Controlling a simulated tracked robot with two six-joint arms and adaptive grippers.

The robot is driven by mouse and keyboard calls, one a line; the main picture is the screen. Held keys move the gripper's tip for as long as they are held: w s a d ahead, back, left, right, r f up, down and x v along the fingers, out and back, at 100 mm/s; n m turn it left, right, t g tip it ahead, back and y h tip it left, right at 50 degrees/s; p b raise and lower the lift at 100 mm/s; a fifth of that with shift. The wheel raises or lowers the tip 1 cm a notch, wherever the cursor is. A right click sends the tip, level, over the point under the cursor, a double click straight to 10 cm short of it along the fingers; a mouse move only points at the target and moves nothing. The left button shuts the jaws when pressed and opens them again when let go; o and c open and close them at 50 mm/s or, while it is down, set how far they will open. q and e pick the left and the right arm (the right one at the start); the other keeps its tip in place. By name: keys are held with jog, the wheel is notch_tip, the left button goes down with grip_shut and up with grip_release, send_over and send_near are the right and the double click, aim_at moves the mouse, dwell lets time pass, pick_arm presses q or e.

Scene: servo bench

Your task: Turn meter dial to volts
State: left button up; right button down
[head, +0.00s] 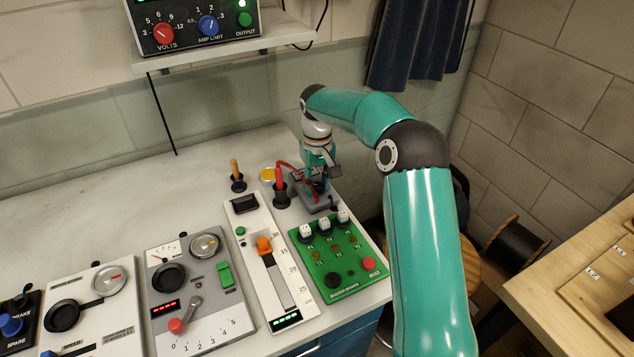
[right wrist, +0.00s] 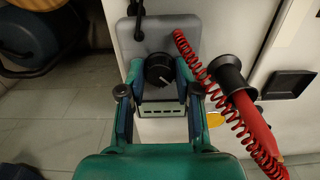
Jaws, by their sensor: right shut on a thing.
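The meter is a small grey box with a pale display strip, at the back right of the bench in the head view (head: 322,206); its grey body also shows in the right wrist view (right wrist: 165,35). Its round black dial (right wrist: 158,68) has a white mark that points to the lower right of the picture. The lettering around the dial cannot be read. My right gripper (right wrist: 160,84) is shut on the dial, with one finger on each side of it. In the head view my right gripper (head: 318,178) comes down over the meter and hides the dial. My left gripper is not in view.
A red probe with a coiled lead (right wrist: 236,88) stands in a black holder close beside the meter. A green board with switches (head: 335,255) and a slider panel (head: 285,290) lie in front. A power supply (head: 195,22) sits on the shelf. The bench's back left is clear.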

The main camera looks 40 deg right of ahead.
aim_at(317, 184)
jog(key=shift+m, duration=0.4)
jog(key=m, duration=0.3)
jog(key=shift+m, duration=0.4)
jog(key=shift+m+p, duration=0.3)
jog(key=shift+m, duration=1.8)
jog(key=shift+w+r, duration=0.1)
jog(key=c, duration=0.8)
grip_release()
notch_tip(317, 184, up, 12)
